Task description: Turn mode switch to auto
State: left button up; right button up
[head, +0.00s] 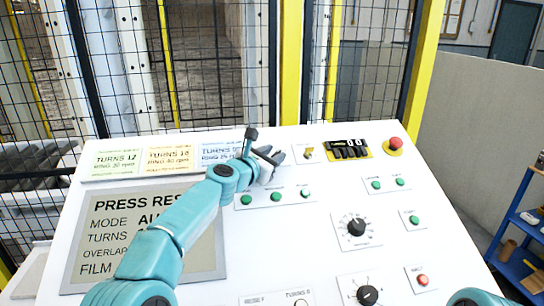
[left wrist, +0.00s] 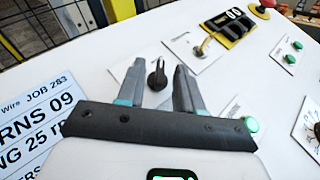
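The black mode switch knob (left wrist: 157,75) stands on a pale label plate in the left wrist view. Its label is too small to read. My left gripper (left wrist: 160,67) is open, its two fingers apart, with the knob seen between and beyond the tips. I cannot tell whether the fingers touch it. In the head view my left gripper (head: 270,156) is over the panel's upper middle and hides the knob. The display screen (head: 90,240) reads "PRESS RES", and "MODE AU" before my arm covers the rest. My right gripper is not in view.
The white sloping panel (head: 300,225) carries a brass-coloured lever (head: 308,152), a black counter (head: 348,149), a red mushroom button (head: 395,143), several green buttons and a dial (head: 356,227). Job cards (head: 115,162) lie along the top left. A mesh fence (head: 220,60) stands behind.

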pick_arm(q)
jog(key=shift+f, duration=0.1)
jog(key=shift+f, duration=0.1)
jog(key=b+v, duration=0.1)
jog(key=b, duration=0.1)
jog(key=b+v, duration=0.1)
jog(key=v, duration=0.1)
jog(key=b+v, duration=0.2)
jog(key=shift+s+a+f+b, duration=0.15)
jog(key=shift+s+f+b, duration=0.1)
jog(key=shift+b, duration=0.1)
jog(key=r+b+v, duration=0.1)
jog(key=b+v, duration=0.2)
jog(key=v, duration=0.8)
jog(key=shift+w, duration=0.1)
